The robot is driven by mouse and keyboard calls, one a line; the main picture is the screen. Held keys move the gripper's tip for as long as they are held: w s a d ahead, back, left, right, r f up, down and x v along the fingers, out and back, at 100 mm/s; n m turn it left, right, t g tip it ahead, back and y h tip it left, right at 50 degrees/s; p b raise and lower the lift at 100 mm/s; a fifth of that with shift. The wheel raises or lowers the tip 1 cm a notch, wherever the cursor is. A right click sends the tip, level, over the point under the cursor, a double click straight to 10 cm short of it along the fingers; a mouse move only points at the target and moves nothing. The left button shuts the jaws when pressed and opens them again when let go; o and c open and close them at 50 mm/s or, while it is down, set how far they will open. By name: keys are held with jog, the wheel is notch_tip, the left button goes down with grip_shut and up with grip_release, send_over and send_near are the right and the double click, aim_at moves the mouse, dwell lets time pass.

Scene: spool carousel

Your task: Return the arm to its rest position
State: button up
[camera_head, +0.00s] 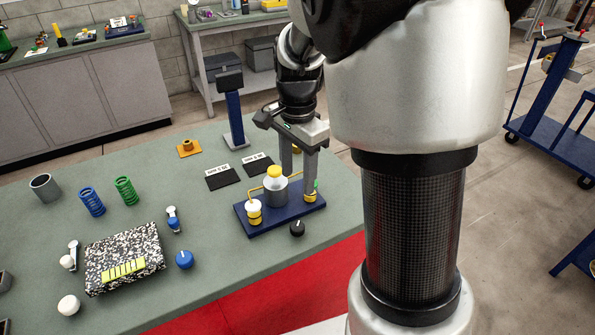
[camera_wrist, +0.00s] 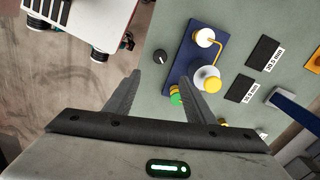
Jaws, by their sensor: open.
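The carousel stands on a dark blue base plate (camera_head: 257,227) near the table's front right. It has a grey hub with a yellow cap (camera_head: 274,171) and a yellow arm. A white-topped yellow spool (camera_head: 254,211) sits at its left end; a yellow piece with a bit of green (camera_head: 316,184) is at its right, partly hidden by a finger. My gripper (camera_head: 298,183) points down over the carousel's right side. In the wrist view my gripper (camera_wrist: 148,64) is open with nothing between its fingers; the carousel's plate (camera_wrist: 189,58) lies beside the right finger.
A black knob (camera_head: 297,228) sits just in front of the plate. Two black labelled pads (camera_head: 222,178) and a blue post (camera_head: 235,120) stand behind. Springs, a blue knob (camera_head: 184,260) and a speckled box (camera_head: 120,262) are on the left. Open floor lies right of the table.

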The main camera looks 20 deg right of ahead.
dwell(0.4)
jog(key=s+a+r+n+t+p, duration=0.2)
jog(key=s+r+n+t, duration=0.3)
jog(key=s+r+n, duration=0.8)
jog(key=s, duration=0.3)
jog(key=shift+s+a+r+n+t, duration=0.25)
jog(key=shift+s+a+n+t, duration=0.05)
jog(key=shift+s+n, duration=0.1)
